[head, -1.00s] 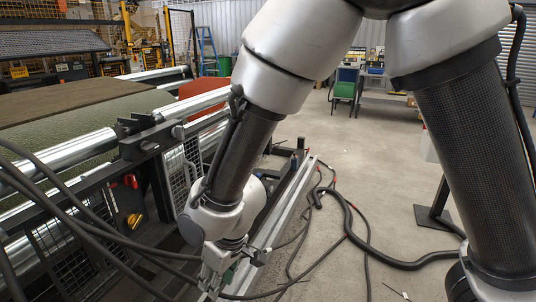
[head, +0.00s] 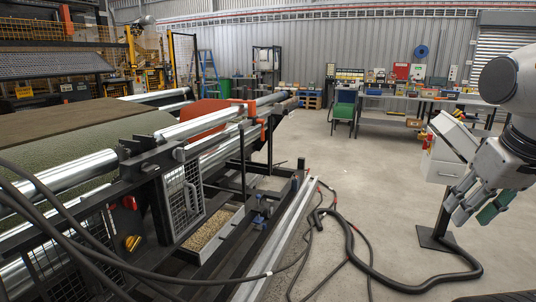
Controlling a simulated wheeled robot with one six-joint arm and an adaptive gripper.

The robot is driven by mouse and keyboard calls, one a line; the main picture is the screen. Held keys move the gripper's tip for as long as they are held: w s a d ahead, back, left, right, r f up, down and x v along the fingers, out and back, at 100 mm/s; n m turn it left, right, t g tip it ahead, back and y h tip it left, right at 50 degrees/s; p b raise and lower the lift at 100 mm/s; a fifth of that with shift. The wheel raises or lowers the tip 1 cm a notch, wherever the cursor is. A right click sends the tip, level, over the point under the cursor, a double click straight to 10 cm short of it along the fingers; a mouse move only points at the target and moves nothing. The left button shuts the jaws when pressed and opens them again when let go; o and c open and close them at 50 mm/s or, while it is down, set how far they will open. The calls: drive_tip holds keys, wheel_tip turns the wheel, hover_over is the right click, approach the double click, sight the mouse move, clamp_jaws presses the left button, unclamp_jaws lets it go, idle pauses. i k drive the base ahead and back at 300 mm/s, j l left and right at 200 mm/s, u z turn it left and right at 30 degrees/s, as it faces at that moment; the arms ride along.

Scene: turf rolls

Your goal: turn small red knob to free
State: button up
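A small red knob (head: 130,202) sits on the dark side frame of the turf machine, at the left in the head view. It is too small to read which way it points. A larger yellow-orange knob (head: 132,243) sits just below it. My gripper (head: 474,210) is at the far right, high over the floor and well away from both knobs. Its grey fingers point down and left, and a green part shows beside them. Whether the fingers are open or closed on anything is unclear.
Black cables (head: 60,225) cross in front of the machine's side near the knobs. A white control box (head: 447,150) on a stand is beside my gripper. A thick black hose (head: 350,235) lies on the floor.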

sight(129, 201)
drive_tip(key=u, duration=1.7)
